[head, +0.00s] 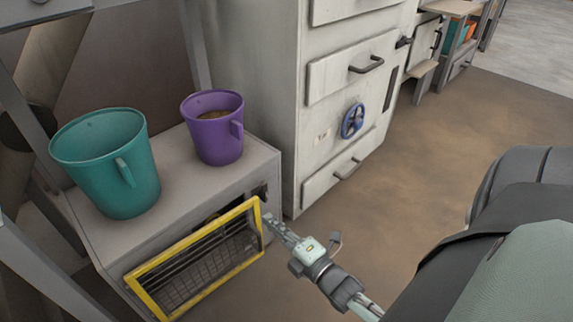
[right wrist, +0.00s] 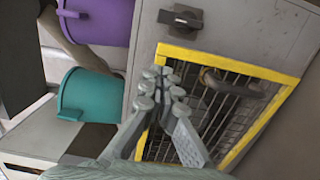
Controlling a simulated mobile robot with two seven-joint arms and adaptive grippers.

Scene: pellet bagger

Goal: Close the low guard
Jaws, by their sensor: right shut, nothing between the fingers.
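The low guard (head: 205,262) is a yellow frame with dark wire mesh on the front of a low grey cabinet. In the head view a dark gap shows behind its top edge, so it appears to stand partly away from the cabinet face. The guard also fills the right of the right wrist view (right wrist: 232,66). My right gripper (head: 270,222) is shut and empty at the guard's right side. In the right wrist view its fingertips (right wrist: 165,88) overlap the yellow frame's near edge; I cannot tell whether they touch. My left gripper is not in view.
A teal bucket (head: 108,165) and a purple bucket (head: 215,130) stand on the cabinet top (head: 180,178). A black latch (right wrist: 188,19) is on the cabinet face. A tall pale cabinet (head: 335,120) with a blue handwheel (head: 353,121) stands behind. The brown floor (head: 440,135) at right is clear.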

